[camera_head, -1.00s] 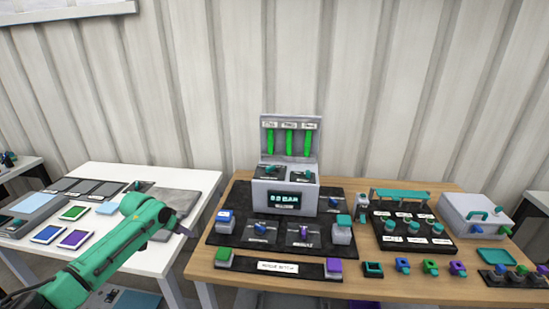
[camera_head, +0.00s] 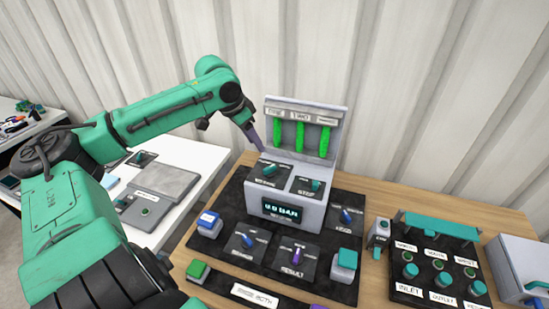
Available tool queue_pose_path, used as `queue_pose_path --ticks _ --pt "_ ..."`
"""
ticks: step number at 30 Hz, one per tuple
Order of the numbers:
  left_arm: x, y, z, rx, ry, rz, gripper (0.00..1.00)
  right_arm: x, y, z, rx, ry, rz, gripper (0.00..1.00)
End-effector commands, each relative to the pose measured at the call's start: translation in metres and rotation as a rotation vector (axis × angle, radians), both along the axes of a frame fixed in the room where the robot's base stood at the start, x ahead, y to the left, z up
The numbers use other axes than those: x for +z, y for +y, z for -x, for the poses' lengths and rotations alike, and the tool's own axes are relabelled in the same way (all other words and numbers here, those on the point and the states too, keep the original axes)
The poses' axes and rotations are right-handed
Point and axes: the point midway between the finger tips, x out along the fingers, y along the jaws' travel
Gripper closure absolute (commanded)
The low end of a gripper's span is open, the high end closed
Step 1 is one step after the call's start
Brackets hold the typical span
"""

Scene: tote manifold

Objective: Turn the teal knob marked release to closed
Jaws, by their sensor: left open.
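A grey box stands on a black panel. Its top carries two teal knobs on dark plates: a left one (camera_head: 269,170) and a right one (camera_head: 316,185). Their labels are blurred; the right one looks like "STOP", and I cannot read for sure which is marked release. My left gripper (camera_head: 257,142) hangs above and behind the left teal knob, at the left edge of the box's upright back. It points down, is open and empty, and appears apart from the knob. My right gripper is out of view.
The box's back plate (camera_head: 322,166) with green gauges stands behind the knobs. The black panel (camera_head: 225,212) holds blue knobs (camera_head: 248,240), a purple knob (camera_head: 297,253) and square buttons. A teal rack (camera_head: 440,228) is at right. A white table (camera_head: 215,157) is at left.

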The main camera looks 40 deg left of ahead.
Motion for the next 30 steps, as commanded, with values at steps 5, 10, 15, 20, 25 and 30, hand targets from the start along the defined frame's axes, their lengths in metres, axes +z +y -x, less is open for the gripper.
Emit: queue_pose_path --ticks 5,10,15,20,25,30 --pt "-0.033 -0.002 -0.01 0.001 0.011 -0.006 0.51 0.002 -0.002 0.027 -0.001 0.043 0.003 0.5" --pt "-0.064 -0.006 -0.023 -0.001 0.008 -0.005 0.51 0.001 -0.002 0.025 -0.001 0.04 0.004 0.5" --pt "-0.094 -0.01 -0.035 -0.001 0.006 -0.004 0.51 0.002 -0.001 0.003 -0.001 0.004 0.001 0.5" --pt "-0.111 -0.011 -0.043 0.0 0.003 -0.002 0.51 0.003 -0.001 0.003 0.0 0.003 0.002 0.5" --pt "-0.116 -0.013 -0.046 0.001 -0.002 0.001 0.51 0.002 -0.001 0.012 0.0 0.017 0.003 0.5" --pt "-0.116 -0.013 -0.046 0.001 -0.002 0.001 0.59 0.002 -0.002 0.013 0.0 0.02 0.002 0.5"
